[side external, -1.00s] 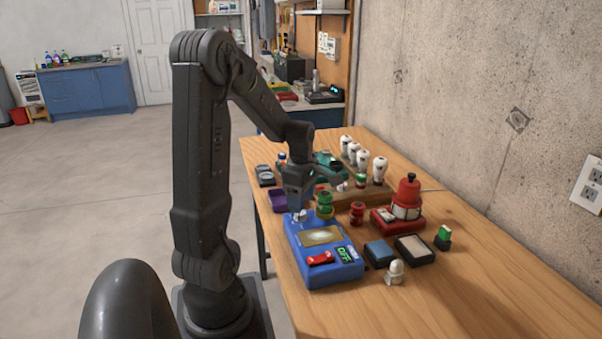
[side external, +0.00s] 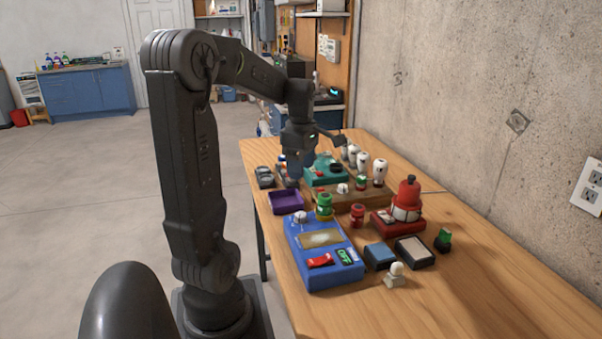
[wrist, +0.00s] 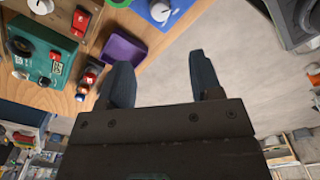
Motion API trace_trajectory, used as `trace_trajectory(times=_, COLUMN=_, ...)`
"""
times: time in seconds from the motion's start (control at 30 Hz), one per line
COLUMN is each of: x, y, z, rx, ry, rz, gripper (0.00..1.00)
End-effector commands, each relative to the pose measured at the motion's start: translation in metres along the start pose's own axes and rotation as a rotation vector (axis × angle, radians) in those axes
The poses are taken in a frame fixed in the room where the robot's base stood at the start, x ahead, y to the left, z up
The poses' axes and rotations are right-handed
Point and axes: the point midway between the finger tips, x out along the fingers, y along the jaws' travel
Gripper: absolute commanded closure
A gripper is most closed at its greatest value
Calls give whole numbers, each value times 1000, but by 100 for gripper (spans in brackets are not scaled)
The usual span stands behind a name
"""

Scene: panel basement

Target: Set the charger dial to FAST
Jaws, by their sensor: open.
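The teal box (side external: 322,179) with a black dial sits at the back of the table and looks like the charger. In the wrist view, the teal box (wrist: 45,38) is at the upper left, with the black dial (wrist: 20,45) on its face. Its markings are too small to read, so I cannot tell the dial's setting. My gripper (side external: 300,178) is above the table's back left part, left of the teal box. In the wrist view, my gripper (wrist: 160,62) is open, with nothing between the fingers; the dial is well left of them.
A purple tray (side external: 286,201) and a blue box (side external: 318,270) with a red switch and OFF display stand nearer. White bulbs (side external: 378,172), a red lamp-like device (side external: 407,199) and small pads crowd the right. The front right table is clear.

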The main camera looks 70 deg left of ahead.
Motion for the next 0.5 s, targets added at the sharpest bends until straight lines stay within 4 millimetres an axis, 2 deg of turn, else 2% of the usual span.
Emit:
trace_trajectory(times=0.23, x=0, y=0, z=-1, rx=-302, ry=0, rz=-1, gripper=41)
trace_trajectory(times=0.37, x=5, y=0, z=-1, rx=-362, ry=0, rz=-4, gripper=41)
trace_trajectory(times=0.5, x=23, y=0, z=-1, rx=-361, ry=1, rz=-6, gripper=41)
